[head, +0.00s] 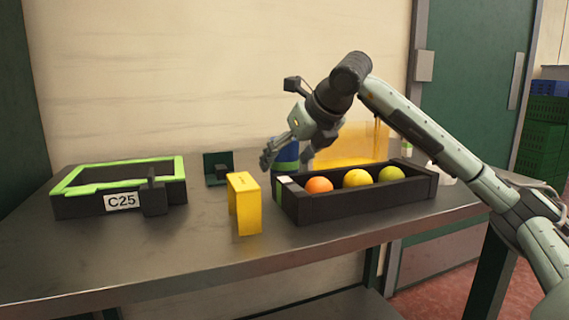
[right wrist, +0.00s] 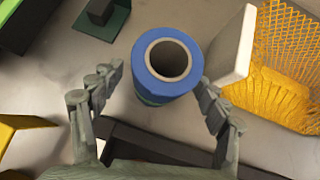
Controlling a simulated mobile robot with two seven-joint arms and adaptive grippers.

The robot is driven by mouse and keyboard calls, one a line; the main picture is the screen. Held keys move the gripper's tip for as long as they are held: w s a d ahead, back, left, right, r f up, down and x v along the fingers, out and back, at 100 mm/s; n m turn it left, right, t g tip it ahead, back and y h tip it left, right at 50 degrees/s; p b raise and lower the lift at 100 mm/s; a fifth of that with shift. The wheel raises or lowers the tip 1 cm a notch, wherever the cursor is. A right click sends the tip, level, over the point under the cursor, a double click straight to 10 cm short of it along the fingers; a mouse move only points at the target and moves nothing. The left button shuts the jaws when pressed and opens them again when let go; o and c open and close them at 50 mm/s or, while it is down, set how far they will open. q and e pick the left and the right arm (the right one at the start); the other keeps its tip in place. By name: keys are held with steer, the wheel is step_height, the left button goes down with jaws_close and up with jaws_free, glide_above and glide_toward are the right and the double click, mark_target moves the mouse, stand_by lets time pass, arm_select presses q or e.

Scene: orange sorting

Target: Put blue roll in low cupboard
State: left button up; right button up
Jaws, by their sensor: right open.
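The blue roll (head: 286,155) stands upright on the metal table, behind the black tray, partly hidden by my gripper in the head view. In the right wrist view the blue roll (right wrist: 166,66) shows from above, with its round hollow core. My right gripper (head: 285,160) is open over it. In the right wrist view the fingers of the right gripper (right wrist: 158,95) are spread on either side of the roll's near edge, and I cannot tell whether they touch it. My left gripper is not in view. No cupboard can be clearly made out.
A black tray (head: 370,205) with an orange and two yellow fruits stands in front of the roll. A yellow box (head: 243,203) stands to its left. A green-rimmed crate (head: 80,205) labelled C25 is at far left. A yellow mesh item (right wrist: 275,75) and a white block (right wrist: 236,45) lie close right.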

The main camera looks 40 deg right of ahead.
steer(key=shift+x, duration=0.8)
steer(key=c, duration=1.4)
steer(key=shift+r, duration=0.1)
steer(key=shift+r, duration=0.1)
